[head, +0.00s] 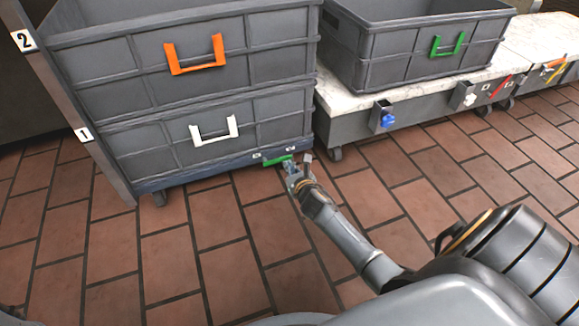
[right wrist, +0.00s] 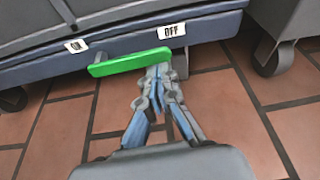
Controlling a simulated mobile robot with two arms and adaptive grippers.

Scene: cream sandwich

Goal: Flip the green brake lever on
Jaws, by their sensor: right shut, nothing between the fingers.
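The green brake lever (head: 276,160) sticks out from the low blue-grey edge of the cart under the stacked crates. In the right wrist view the lever (right wrist: 125,63) is a flat green bar reaching from below the ON label (right wrist: 76,45) to below the OFF label (right wrist: 171,30). My right gripper (head: 291,171) is shut and empty at the lever's right end. In the right wrist view its fingertips (right wrist: 158,70) are right at that end, seemingly against it; I cannot tell whether they touch. My left gripper is not in view.
Two stacked grey crates, with an orange handle (head: 195,55) and a white handle (head: 213,129), stand above the lever. A marble-topped low counter (head: 345,99) on wheels holds another grey crate (head: 408,60) to the right. The tiled floor (head: 230,240) in front is clear.

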